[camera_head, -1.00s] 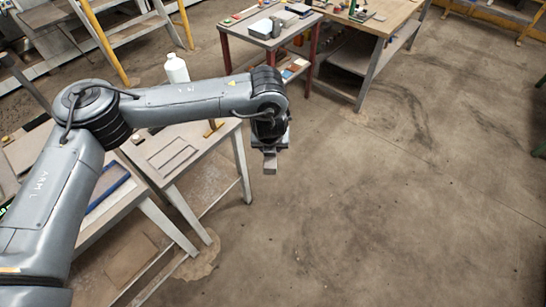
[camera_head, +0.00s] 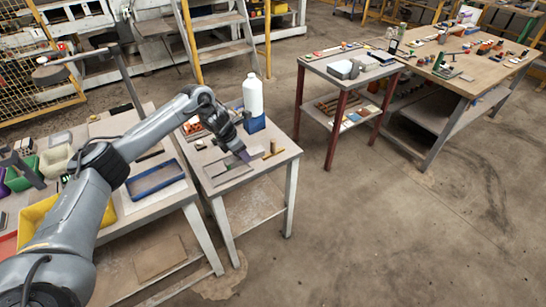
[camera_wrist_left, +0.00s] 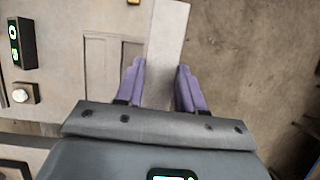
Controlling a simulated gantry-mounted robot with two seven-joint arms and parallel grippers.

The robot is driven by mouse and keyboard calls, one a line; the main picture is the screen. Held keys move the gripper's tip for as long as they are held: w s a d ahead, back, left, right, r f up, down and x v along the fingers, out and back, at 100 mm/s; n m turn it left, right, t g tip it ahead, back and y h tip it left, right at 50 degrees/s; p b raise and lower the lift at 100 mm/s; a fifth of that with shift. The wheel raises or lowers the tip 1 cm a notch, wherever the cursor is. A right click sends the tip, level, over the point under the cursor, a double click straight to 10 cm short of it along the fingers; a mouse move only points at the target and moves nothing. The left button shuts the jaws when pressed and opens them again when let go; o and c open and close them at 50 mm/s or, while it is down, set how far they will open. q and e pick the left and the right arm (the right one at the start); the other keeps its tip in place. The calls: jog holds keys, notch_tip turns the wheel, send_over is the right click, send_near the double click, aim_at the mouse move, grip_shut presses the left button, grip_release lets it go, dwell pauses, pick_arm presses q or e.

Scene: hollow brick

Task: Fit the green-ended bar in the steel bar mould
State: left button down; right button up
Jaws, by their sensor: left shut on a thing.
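My left gripper (camera_head: 243,157) is low over the small table, near the steel bar mould (camera_head: 226,172), a flat grey plate with recesses. In the left wrist view, its purple fingers (camera_wrist_left: 160,88) are shut on a long pale grey bar (camera_wrist_left: 167,40). The bar points away from the gripper, just right of the mould (camera_wrist_left: 100,60). I see no green end on it; its near part is hidden by the gripper. I cannot tell whether the bar touches the table. My right gripper is not in view.
A white bottle (camera_head: 253,95) stands at the back of the small table above a blue block (camera_head: 255,124). A brass-coloured piece (camera_head: 273,150) is right of the gripper. A blue tray (camera_head: 156,180) and yellow bin (camera_head: 40,217) are left. Open floor lies right.

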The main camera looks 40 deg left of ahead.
pick_arm(q)
jog(key=s+a+f+b, duration=0.1)
jog(key=f+b, duration=0.1)
jog(key=s+a+f+b, duration=0.1)
jog(key=a+f+b, duration=0.1)
jog(key=f, duration=0.1)
jog(key=s+a+f+b, duration=0.1)
jog(key=a+f+b, duration=0.1)
jog(key=shift+s+a+f, duration=0.15)
jog(key=shift+s+a, duration=0.05)
jog(key=shift+s, duration=0.05)
jog(key=shift+r, duration=0.3)
jog(key=shift+f, duration=0.35)
dwell(0.6)
jog(key=shift+f, duration=0.1)
dwell(0.4)
jog(key=shift+f, duration=0.65)
